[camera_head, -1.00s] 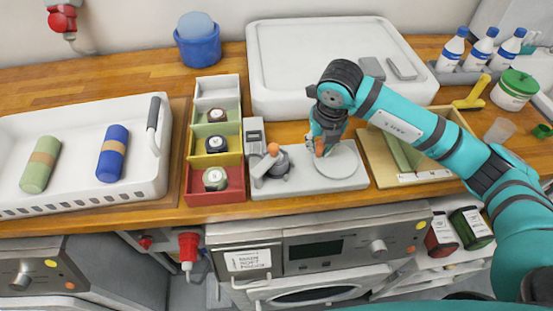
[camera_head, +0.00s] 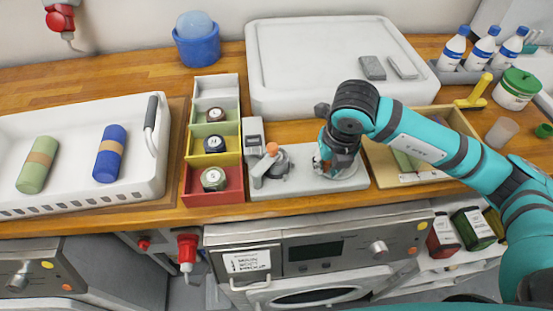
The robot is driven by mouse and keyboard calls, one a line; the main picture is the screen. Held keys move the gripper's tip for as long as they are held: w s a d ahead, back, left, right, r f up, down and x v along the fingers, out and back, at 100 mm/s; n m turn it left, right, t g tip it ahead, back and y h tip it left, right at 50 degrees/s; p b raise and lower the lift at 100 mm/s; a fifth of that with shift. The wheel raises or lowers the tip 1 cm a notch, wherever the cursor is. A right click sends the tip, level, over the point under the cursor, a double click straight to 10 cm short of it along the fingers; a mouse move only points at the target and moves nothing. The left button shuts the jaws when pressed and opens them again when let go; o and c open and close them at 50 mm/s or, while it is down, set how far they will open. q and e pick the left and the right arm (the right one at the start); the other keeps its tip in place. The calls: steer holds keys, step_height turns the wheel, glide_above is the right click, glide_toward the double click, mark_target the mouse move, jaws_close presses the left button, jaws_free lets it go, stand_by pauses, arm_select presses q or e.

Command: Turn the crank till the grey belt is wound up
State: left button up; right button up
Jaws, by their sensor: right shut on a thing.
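The winder is a light grey base plate (camera_head: 295,187) on the wooden worktop, with an upright grey block (camera_head: 253,136) at its left end. A grey lever with an orange knob (camera_head: 272,149) stands beside the block. My right gripper (camera_head: 326,167) points down over the round disc at the plate's right side and is shut on the crank's handle. The gripper and wrist hide most of the crank and disc. I cannot make out the grey belt on the winder. My left gripper is not in view.
A box with red, yellow and green compartments (camera_head: 228,184) holds rolled belts just left of the winder. A wooden tray (camera_head: 380,174) is close on the right. A large white tub (camera_head: 270,75) stands behind. A white basket (camera_head: 70,200) holds two rolls.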

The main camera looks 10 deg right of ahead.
mark_target(354, 164)
steer(key=shift+s+d+b, duration=0.35)
steer(key=shift+s+d, duration=0.25)
steer(key=shift+s, duration=0.05)
steer(key=shift+d+r+b, duration=0.15)
steer(key=shift+d+b, duration=0.3)
steer(key=shift+d, duration=0.7)
steer(key=shift+w+d, duration=0.15)
steer(key=shift+d, duration=0.15)
steer(key=shift+w+d+b, duration=0.3)
steer(key=shift+d+b, duration=0.05)
steer(key=shift+d, duration=0.15)
steer(key=shift+w+d+b, duration=0.25)
steer(key=shift+d+b, duration=0.05)
steer(key=shift+d, duration=0.15)
steer(key=shift+w+d+f+b, duration=0.3)
steer(key=shift+d+b, duration=0.05)
steer(key=shift+b, duration=0.15)
steer(key=shift+w+d+b, duration=0.35)
steer(key=shift+w+d, duration=0.45)
steer(key=shift+w, duration=0.45)
steer(key=shift+w+r+b, duration=0.25)
steer(key=shift+w+b, duration=0.05)
steer(key=shift+w, duration=0.65)
steer(key=o, duration=0.5)
steer(key=shift+d, duration=0.1)
steer(key=shift+c, duration=0.2)
steer(key=o, duration=0.4)
steer(key=shift+d, duration=0.2)
steer(key=shift+c, duration=0.2)
steer(key=shift+a, duration=0.2)
